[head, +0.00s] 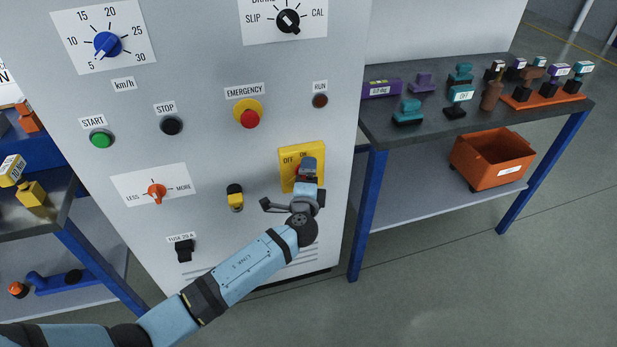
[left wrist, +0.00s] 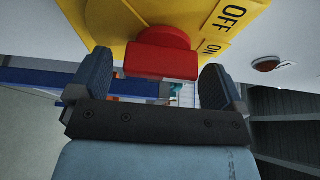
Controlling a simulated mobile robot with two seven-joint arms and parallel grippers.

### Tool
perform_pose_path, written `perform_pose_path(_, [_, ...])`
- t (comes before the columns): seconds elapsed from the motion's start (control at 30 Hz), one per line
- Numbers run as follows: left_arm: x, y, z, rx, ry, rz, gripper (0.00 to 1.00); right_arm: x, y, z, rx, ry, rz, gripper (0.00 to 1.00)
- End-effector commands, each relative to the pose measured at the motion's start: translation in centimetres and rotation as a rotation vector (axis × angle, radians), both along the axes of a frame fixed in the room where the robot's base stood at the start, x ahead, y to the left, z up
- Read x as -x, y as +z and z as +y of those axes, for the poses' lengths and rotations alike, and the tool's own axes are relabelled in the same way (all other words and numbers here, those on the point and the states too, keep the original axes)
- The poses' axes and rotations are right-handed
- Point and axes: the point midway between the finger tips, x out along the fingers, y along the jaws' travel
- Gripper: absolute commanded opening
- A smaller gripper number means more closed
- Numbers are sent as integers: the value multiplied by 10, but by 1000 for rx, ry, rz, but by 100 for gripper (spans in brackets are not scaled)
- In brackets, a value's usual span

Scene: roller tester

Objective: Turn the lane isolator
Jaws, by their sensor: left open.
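The lane isolator is a yellow plate (head: 289,155) marked OFF and ON, low on the right of the grey cabinet front. Its red handle (left wrist: 161,62) stands out from the yellow plate (left wrist: 190,18) in the left wrist view. In the head view my gripper hides most of the handle. My left gripper (head: 309,172) is in front of the plate. In the left wrist view its two dark fingers are open, one on each side of the red handle, with a visible gap on both sides. My right gripper is in neither view.
The cabinet also bears a red emergency button (head: 250,119), a yellow-and-black switch (head: 235,197), an orange knob (head: 157,192) and a black fuse holder (head: 184,250). A bench (head: 385,128) with several small parts and an orange crate (head: 492,165) stand to the right.

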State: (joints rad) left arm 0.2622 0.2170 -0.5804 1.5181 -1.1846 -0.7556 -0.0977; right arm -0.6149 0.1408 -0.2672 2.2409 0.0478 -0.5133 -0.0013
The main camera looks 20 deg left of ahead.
Motion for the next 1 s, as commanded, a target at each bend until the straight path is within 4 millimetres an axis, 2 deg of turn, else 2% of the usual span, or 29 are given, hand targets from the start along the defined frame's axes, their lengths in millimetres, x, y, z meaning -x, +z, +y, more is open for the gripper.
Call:
perform_pose_path(0.17, [27, 0, -6, 3, -2, 3, 96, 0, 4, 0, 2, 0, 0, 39])
perform_pose_path(0.4, [82, 0, -17, 2, -1, 3, 96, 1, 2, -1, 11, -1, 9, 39])
perform_pose_path(0.6, [117, 0, -23, 1, 1, 3, 96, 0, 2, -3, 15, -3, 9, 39])
perform_pose_path(0.8, [131, 1, -26, 0, 1, 1, 96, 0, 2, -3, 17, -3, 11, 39])
perform_pose_path(1.0, [132, 1, -27, 0, 1, 1, 96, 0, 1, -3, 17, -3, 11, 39])
